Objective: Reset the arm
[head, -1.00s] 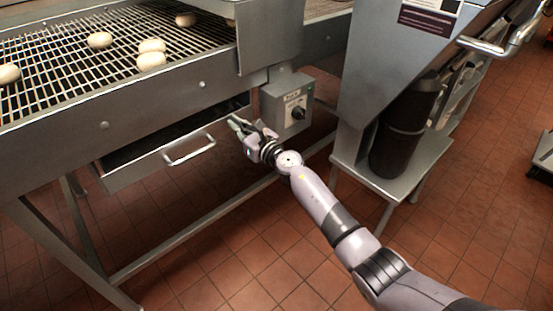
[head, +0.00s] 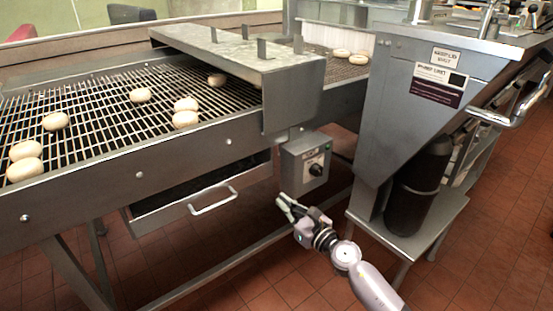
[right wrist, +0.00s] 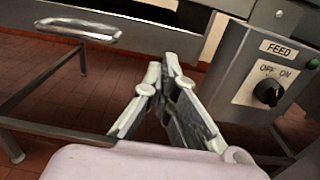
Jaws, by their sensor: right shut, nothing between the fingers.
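My right gripper (head: 286,203) is in front of the metal conveyor frame, just below and left of a grey control box (head: 305,165). In the right wrist view its fingertips (right wrist: 162,72) are together with nothing between them. The box there is labelled FEED, with a black OFF/ON knob (right wrist: 268,92) and a green button; the fingers are left of it and apart from it. My left gripper shows in neither view.
Several pale round dough pieces (head: 140,95) lie on the wire conveyor. A drawer with a metal handle (head: 213,201) is partly pulled out below it. A hopper (head: 410,110) and dark cylinder (head: 418,185) stand at right. Tiled floor (head: 250,260) is free below.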

